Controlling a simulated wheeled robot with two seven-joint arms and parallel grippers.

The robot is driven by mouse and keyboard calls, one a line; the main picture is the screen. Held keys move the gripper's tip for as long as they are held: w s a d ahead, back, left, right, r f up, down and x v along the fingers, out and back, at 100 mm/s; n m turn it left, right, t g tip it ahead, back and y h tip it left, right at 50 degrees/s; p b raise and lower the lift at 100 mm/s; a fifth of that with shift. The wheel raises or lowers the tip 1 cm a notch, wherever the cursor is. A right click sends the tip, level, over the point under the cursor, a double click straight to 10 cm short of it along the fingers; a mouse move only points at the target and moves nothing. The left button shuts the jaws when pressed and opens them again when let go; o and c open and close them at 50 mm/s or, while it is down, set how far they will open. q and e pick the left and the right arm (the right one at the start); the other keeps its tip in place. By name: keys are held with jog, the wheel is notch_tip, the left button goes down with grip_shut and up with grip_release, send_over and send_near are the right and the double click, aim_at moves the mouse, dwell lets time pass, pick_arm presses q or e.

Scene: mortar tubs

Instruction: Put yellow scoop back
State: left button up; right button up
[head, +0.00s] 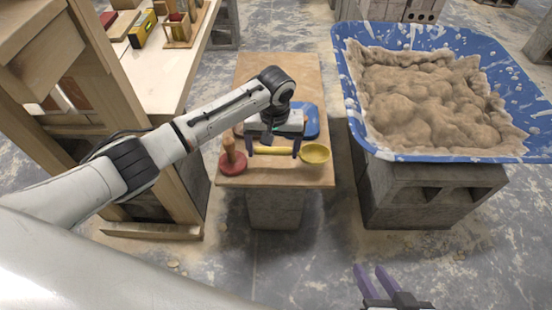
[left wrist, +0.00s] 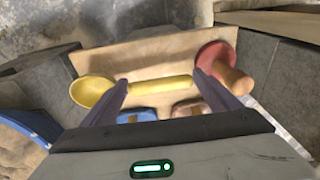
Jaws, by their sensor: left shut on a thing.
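The yellow scoop (head: 315,153) is at the front of a small wooden-topped stand (head: 277,70), its bowl to the right and its handle to the left. My left gripper (head: 273,150) is over the handle, shut on the scoop with its fingers spaced along the handle's length. In the left wrist view the scoop's bowl (left wrist: 92,91) lies just outside one finger, and the handle (left wrist: 160,85) runs between the fingers. The scoop looks low over or on the board; I cannot tell if it touches. My right gripper (head: 375,281) is open and empty over the floor.
A red disc tool with a wooden handle (head: 232,161) stands left of the scoop. A blue tool (head: 312,122) lies behind, partly hidden by my arm. A blue tub (head: 480,154) of mortar stands on blocks at right. A workbench (head: 160,75) is at left.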

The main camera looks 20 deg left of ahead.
pick_arm(q)
notch_tip(320, 180, down, 3)
jog(key=shift+f+b, duration=0.2)
jog(key=shift+b, duration=0.4)
pick_arm(e)
jog(key=shift+w+a+f+g, duration=0.3)
jog(key=shift+a+f, duration=0.1)
jog(key=shift+f, duration=0.1)
